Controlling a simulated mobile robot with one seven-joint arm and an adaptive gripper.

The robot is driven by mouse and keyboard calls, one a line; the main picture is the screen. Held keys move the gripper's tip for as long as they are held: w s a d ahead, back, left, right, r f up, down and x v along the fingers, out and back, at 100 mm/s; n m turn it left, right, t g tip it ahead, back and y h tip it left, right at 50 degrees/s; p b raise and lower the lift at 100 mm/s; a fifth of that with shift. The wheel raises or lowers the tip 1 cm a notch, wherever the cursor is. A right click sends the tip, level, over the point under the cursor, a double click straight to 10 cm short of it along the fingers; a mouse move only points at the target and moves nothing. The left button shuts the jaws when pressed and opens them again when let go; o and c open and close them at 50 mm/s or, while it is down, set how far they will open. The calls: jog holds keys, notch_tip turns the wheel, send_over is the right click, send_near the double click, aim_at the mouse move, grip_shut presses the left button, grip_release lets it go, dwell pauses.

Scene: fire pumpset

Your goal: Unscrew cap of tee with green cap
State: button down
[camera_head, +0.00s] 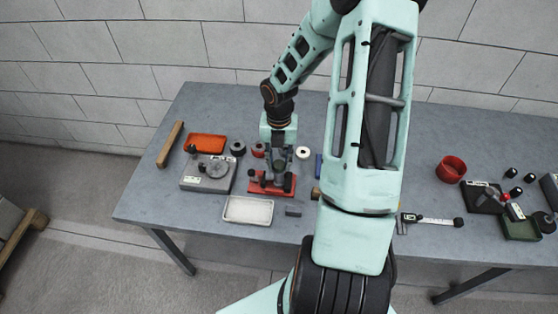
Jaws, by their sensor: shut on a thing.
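My gripper (281,160) points down over a red base (262,188) on the left half of the table. It is shut on the top of a dark fitting that stands on this base, which appears to be the tee. The gripped part appears to be the tee's cap, but the fingers hide most of it and its green colour does not show clearly. I cannot tell from this view how far the cap is turned.
A grey block with a dial (207,173) and an orange tray (206,143) lie left of the red base. A white tray (248,210) lies in front. Dark, red and white rings (303,153) stand close behind. A red cup (451,168) and a caliper (432,221) are right.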

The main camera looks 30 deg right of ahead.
jog(key=n, duration=0.4)
jog(key=n, duration=0.5)
dwell(0.3)
jog(key=c, duration=1.7)
grip_release()
jog(key=shift+o, duration=0.2)
